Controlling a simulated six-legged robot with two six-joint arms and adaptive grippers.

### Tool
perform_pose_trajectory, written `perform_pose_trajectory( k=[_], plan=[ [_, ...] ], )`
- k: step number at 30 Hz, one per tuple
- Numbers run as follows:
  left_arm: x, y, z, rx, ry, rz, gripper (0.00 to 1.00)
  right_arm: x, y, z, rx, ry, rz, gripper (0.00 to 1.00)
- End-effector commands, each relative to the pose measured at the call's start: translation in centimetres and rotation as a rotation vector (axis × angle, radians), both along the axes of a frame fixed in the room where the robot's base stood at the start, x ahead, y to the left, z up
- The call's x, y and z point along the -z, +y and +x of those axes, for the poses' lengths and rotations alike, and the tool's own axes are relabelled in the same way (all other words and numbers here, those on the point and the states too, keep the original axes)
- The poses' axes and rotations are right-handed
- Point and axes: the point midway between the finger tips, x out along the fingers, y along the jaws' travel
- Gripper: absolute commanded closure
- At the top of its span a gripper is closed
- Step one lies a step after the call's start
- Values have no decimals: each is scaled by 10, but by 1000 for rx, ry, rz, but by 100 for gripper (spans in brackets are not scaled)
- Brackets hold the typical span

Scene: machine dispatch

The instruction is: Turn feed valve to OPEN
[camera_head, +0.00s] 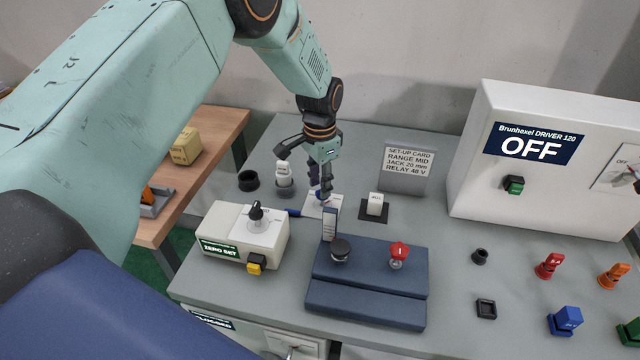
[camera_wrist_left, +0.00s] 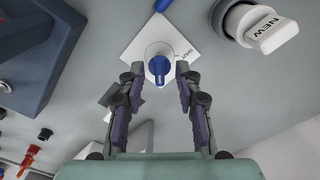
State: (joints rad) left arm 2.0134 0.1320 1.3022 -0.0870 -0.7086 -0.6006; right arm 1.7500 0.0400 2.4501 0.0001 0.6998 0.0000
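The feed valve appears to be the blue knob (camera_wrist_left: 158,68) on a round pale hub, standing on a white plate (camera_wrist_left: 185,47). Dark lettering on the plate seems to read SHUT. In the head view the plate (camera_head: 312,209) lies on the grey bench, and my gripper partly hides the knob. My left gripper (camera_head: 321,192) points down over the valve. In the left wrist view its fingers (camera_wrist_left: 160,72) are apart, one on each side of the knob. I cannot tell whether they touch it. My right gripper is not in view.
A blue piece (camera_head: 293,212) lies beside the plate. A white jar marked NEW (camera_wrist_left: 258,25) is nearby. The OFF cabinet (camera_head: 545,185) stands right.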

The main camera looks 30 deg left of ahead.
Motion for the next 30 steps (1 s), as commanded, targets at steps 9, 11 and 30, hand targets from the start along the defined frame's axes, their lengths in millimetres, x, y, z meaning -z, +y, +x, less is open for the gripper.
perform_pose_trajectory(
  k=[9,11,30],
  plan=[
    [-67,0,1,-1,-4,0,66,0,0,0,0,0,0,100],
    [-77,0,1,-1,-4,0,66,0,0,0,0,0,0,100],
    [-109,0,0,0,-1,-1,66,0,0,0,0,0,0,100]
  ],
)
